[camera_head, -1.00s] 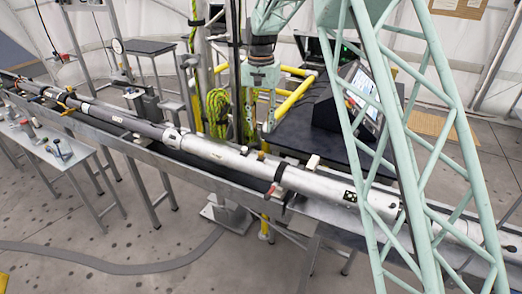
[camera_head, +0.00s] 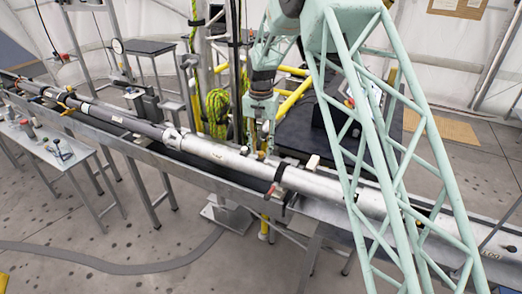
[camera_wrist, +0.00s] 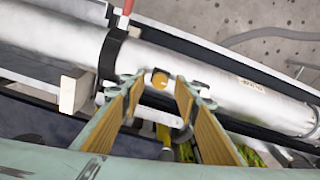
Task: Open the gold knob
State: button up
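The gold knob (camera_wrist: 159,79) shows in the wrist view as a small rounded orange-gold piece at the near side of the silver tube (camera_wrist: 215,85). My gripper (camera_wrist: 158,83) is open, with its two tan-padded fingers apart and the knob between the fingertips in that view. I cannot tell whether either finger touches it. In the head view my gripper (camera_head: 262,150) points down at the back edge of the long tube (camera_head: 234,160). The knob is too small and too close to the fingers to make out clearly there.
A black band (camera_wrist: 111,52) with a red handle (camera_wrist: 125,12) crosses the tube beside the knob. A pale block (camera_wrist: 73,90) stands close to the left finger. A yellow-green rope coil (camera_head: 217,108) hangs left of my gripper. A dark table (camera_head: 300,135) lies behind it.

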jog(key=shift+f, duration=0.45)
jog(key=c, duration=0.9)
